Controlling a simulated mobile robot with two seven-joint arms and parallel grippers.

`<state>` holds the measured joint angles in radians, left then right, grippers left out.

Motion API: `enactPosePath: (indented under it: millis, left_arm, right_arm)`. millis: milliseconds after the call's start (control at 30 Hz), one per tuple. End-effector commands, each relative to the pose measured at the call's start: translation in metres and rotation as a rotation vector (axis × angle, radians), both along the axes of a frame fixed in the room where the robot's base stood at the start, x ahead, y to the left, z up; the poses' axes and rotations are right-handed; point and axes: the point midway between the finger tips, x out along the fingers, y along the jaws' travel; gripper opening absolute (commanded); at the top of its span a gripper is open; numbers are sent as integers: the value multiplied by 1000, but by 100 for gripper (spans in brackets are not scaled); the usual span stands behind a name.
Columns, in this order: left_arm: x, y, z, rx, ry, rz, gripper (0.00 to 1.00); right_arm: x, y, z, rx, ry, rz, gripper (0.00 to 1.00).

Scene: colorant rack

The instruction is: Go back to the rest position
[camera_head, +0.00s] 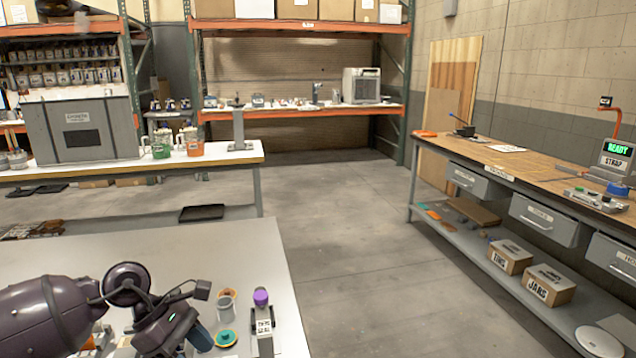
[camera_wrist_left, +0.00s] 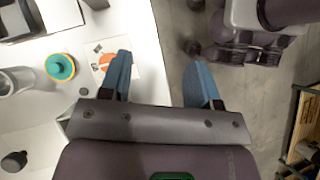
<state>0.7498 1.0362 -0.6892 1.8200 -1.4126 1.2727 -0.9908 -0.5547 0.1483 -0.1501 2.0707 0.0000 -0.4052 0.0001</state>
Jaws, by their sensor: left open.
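My left gripper (camera_head: 199,338) hangs over the near white table (camera_head: 200,245), its arm coming in from the lower left. In the left wrist view its two blue fingers (camera_wrist_left: 160,72) stand wide apart with nothing between them. A round teal and yellow piece (camera_head: 225,338) lies on the table just right of the gripper; it also shows in the left wrist view (camera_wrist_left: 60,67), left of the fingers and apart from them. My right gripper is in neither view.
A grey cup (camera_head: 226,306) and a stand with a purple top (camera_head: 261,298) are close to the gripper, near the table's right edge. Open floor (camera_head: 350,250) lies between this table and the wooden workbench (camera_head: 520,178) at right. Another white table (camera_head: 200,165) stands behind.

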Motion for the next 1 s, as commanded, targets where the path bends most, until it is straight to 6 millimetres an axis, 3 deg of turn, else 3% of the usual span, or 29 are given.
enactPosePath:
  millis: [100,200,300,433,667,833,967,1000]
  left_arm:
    - [-26,-43,-14,-248,153,145,57]
    - [-41,-71,-15,-453,302,294,57]
    - [-50,-88,-13,-646,464,457,57]
    - [-56,-96,-11,-882,699,687,57]
    - [-59,-73,-27,-1261,1156,1129,57]
    - [-71,-35,-62,-1517,1515,1473,57]
    - [-94,-2,-101,-1703,1798,1737,57]
    - [-104,8,-114,1745,-1869,-1802,57]
  right_arm:
    - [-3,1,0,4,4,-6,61]
    - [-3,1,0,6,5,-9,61]
    - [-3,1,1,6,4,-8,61]
    - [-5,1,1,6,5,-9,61]
    - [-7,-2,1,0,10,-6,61]
    - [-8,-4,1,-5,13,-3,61]
    - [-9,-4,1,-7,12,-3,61]
    - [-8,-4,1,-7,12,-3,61]
